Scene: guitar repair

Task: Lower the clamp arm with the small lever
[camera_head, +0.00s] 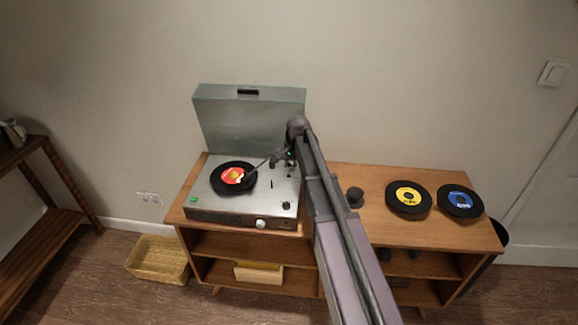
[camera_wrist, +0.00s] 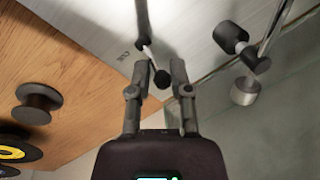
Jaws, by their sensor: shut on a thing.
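The record player (camera_head: 270,205) stands on the wooden cabinet with its grey lid open. A black record with a red and yellow label (camera_head: 233,175) lies on it. The clamp arm (camera_head: 256,167) reaches over the record; I cannot tell whether its tip touches. In the wrist view its tube and pivot (camera_wrist: 250,60) are at the upper right. The small lever (camera_wrist: 161,78), pale with a black knob, sits by the "CUE" print. My gripper (camera_wrist: 160,66) is shut on the lever, one finger on each side. In the head view my arm mostly hides the gripper and lever.
A yellow-label record (camera_head: 408,196) and a blue-label record (camera_head: 460,201) lie on the cabinet top (camera_head: 372,220) at right. A small dark knob-shaped object (camera_head: 355,195) stands near my arm. The open lid (camera_head: 250,120) rises behind the player. A wicker basket (camera_head: 158,262) is on the floor.

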